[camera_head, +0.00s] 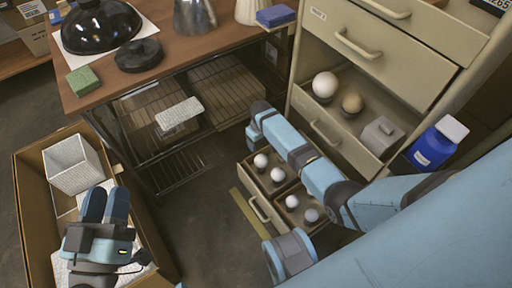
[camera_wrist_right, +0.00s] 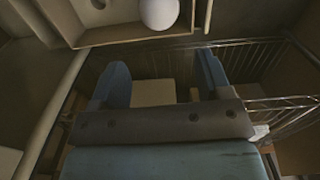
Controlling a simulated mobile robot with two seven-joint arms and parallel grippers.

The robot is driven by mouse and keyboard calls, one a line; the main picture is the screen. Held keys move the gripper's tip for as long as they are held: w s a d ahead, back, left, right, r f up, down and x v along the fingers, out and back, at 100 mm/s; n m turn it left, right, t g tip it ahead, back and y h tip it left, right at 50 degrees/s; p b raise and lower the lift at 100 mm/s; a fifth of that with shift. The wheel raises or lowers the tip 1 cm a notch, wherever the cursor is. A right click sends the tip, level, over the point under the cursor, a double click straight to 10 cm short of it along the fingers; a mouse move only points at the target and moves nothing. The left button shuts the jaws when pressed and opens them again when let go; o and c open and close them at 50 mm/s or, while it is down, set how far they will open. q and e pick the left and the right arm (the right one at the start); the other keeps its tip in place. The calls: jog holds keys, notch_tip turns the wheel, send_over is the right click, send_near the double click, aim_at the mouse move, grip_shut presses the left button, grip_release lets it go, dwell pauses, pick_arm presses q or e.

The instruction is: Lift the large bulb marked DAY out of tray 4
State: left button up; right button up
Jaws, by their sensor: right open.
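A large white bulb (camera_head: 325,85) sits at the left in the open upper drawer (camera_head: 348,141) of the beige cabinet. A smaller tan bulb (camera_head: 352,103) is beside it. No DAY mark or tray number is legible. In the right wrist view a white bulb (camera_wrist_right: 159,11) shows at the top edge in a tray (camera_wrist_right: 135,36), beyond my fingers. My right gripper (camera_wrist_right: 164,82) is open and empty, apart from that bulb. In the head view its arm reaches in left of the upper drawer. My left gripper (camera_head: 105,203) looks shut, above the cardboard box (camera_head: 25,195).
A lower drawer (camera_head: 257,208) with several small white bulbs is open under my right arm. Wire racks (camera_head: 225,88) are under the wooden table (camera_head: 180,57).

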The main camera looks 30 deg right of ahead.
aim_at(260, 156)
notch_tip(260, 156, down, 11)
jog(key=b, duration=0.6)
jog(key=shift+f, duration=0.1)
jog(key=shift+f+b, duration=0.4)
jog(key=shift+f, duration=0.45)
pick_arm(q)
notch_tip(260, 156, down, 9)
jog(key=m+g, duration=0.1)
jog(key=g, duration=0.2)
jog(key=shift+w+d+m, duration=0.15)
jog(key=shift+w+m, duration=0.15)
jog(key=shift+w, duration=0.05)
pick_arm(e)
jog(key=c, duration=0.6)
jog(key=shift+o, duration=0.2)
pick_arm(q)
jog(key=shift+r+p, duration=1)
pick_arm(e)
jog(key=shift+r, duration=0.85)
pick_arm(q)
jog(key=shift+r+p, duration=2.1)
jog(key=shift+r, duration=0.05)
pick_arm(e)
jog(key=shift+r, duration=1.85)
